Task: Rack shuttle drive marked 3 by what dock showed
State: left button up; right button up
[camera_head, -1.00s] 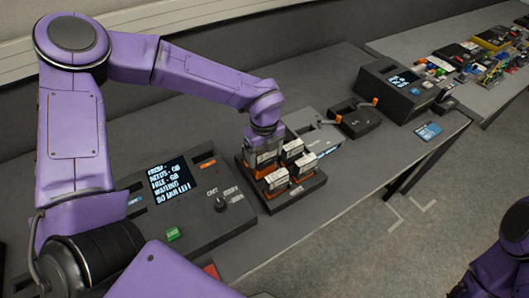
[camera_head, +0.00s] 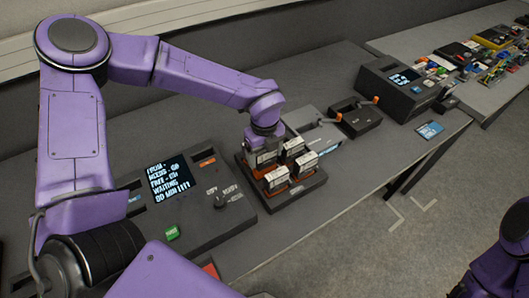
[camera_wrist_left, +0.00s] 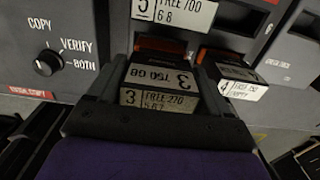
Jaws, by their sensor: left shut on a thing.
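My left gripper (camera_head: 264,157) reaches down over the back-left of a dark rack tray (camera_head: 298,203) with several drives standing in it. The left wrist view shows the drive marked 3 (camera_wrist_left: 158,82) between its dark fingers, which are shut on it. Its labels read "3 150 GB" and "FREE 270". An orange part shows behind the drive; whether it is fully seated is hidden. Drives marked 5 (camera_wrist_left: 172,12) and 4 (camera_wrist_left: 242,88) stand close by. The dock console (camera_head: 135,217) has a lit screen (camera_head: 168,177) with partly legible text. My right gripper is out of view.
A knob marked COPY, VERIFY, BOTH (camera_wrist_left: 48,63) sits beside the tray. A green button (camera_head: 172,232) is on the console. A grey unit (camera_head: 312,130), a black levered box (camera_head: 357,118) and a second console (camera_head: 398,90) stand farther right.

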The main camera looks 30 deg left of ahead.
pick_arm(q)
jog(key=shift+f+b, duration=1.3)
jog(key=shift+f, duration=0.35)
dwell(1.1)
jog(key=o, duration=1.3)
jog(key=shift+o, duration=0.2)
jog(key=shift+r, duration=0.1)
notch_tip(320, 180, up, 8)
jog(key=p, duration=0.6)
jog(key=shift+f, duration=0.25)
jog(key=shift+f, duration=0.1)
